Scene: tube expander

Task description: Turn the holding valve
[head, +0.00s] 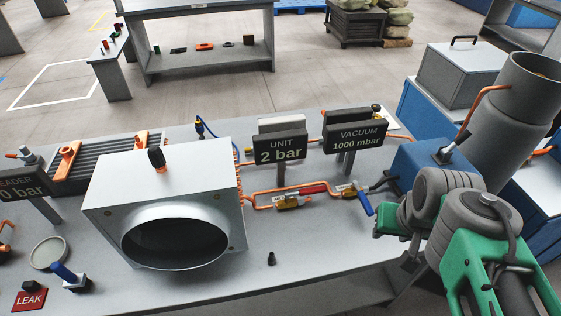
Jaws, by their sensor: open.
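Which fitting is the holding valve cannot be told for certain. A valve with a blue lever (363,203) sits at the right end of the copper pipework, below the vacuum sign. Another blue-handled valve (65,272) stands at the front left beside a red LEAK plate. My gripper (388,222), at the end of my green and grey arm, is at the right of the bench, just right of the first blue lever. It is open and empty. My wrist hides part of it, and any contact with the lever cannot be told.
A grey metal box (110,195) with a large round opening fills the bench's middle. The unit sign (280,145) and vacuum sign (355,138) stand behind the copper pipework (262,200). A grey cylinder (505,120) rises at right. The front bench strip is mostly clear.

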